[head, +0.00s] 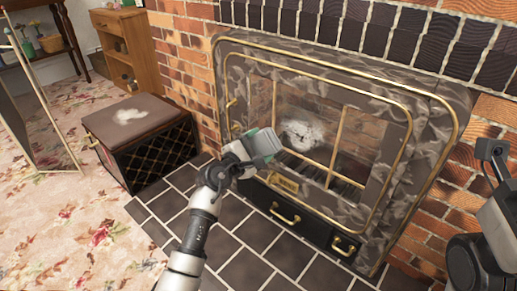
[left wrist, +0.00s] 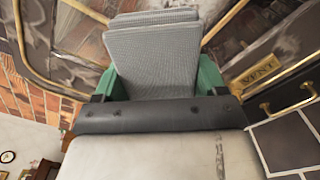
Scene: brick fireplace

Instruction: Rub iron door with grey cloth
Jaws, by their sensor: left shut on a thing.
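The iron door (head: 385,112) is the dark, mottled grey fireplace front with gold trim and gold-barred panes, in the middle of the head view. A pale whitish patch (head: 302,133) shows at its panes; I cannot tell whether it lies on or behind them. My left gripper (head: 247,146) is shut on the folded grey cloth (head: 266,145) in front of the door's left part. In the left wrist view the cloth (left wrist: 153,60) sits between green fingers, with the door behind it. I cannot tell whether the cloth touches the door. My right gripper's fingers do not show.
Black drawers with gold handles (head: 285,213) lie below the door. A brown-topped box (head: 130,115) stands to the left, and a wooden cabinet (head: 125,45) behind it. Dark hearth tiles (head: 215,255) and floral carpet (head: 70,240) are clear in front. Brick wall surrounds the fireplace.

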